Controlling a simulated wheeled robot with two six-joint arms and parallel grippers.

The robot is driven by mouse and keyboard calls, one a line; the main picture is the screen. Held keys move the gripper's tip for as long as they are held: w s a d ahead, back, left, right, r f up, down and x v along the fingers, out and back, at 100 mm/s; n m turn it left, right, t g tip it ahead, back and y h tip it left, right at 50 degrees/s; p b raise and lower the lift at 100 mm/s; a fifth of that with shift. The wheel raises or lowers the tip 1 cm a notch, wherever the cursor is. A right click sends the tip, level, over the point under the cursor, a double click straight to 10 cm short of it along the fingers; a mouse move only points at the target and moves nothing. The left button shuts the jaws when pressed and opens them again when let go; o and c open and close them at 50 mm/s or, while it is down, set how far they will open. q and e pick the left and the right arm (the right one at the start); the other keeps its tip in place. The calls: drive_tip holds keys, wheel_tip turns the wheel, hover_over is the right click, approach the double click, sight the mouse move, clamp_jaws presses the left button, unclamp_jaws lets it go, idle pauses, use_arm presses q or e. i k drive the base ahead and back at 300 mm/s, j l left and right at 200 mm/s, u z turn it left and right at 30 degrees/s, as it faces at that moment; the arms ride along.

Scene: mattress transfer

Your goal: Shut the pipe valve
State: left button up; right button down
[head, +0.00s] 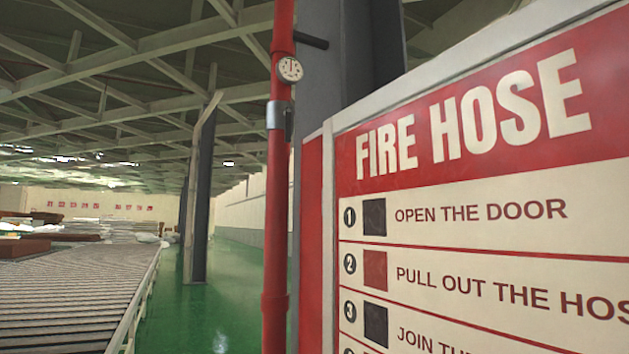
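A red vertical pipe (276,200) runs from top to bottom near the middle of the head view. A round white pressure gauge (290,69) sits on its upper part. A metal clamp (279,115) is fastened around the pipe below the gauge. A short dark bar (311,40) sticks out to the right of the pipe near the top; I cannot tell whether it is a valve handle. No valve wheel can be made out. Neither of my grippers is in view.
A large fire hose cabinet (455,150) with printed instructions fills the right side, close to me. A grey column (335,60) stands behind the pipe. A roller conveyor (75,290) runs along the left. Green floor (215,300) lies clear between conveyor and pipe.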

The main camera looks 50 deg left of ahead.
sight(288, 113)
drive_tip(key=j, duration=0.45)
drive_tip(key=i+j+u, duration=0.15)
drive_tip(key=j, duration=0.8)
drive_tip(key=i+j+u, duration=0.1)
drive_tip(key=j, duration=0.35)
drive_tip(key=j+u, duration=0.1)
drive_tip(key=j, duration=0.35)
drive_tip(key=i, duration=0.05)
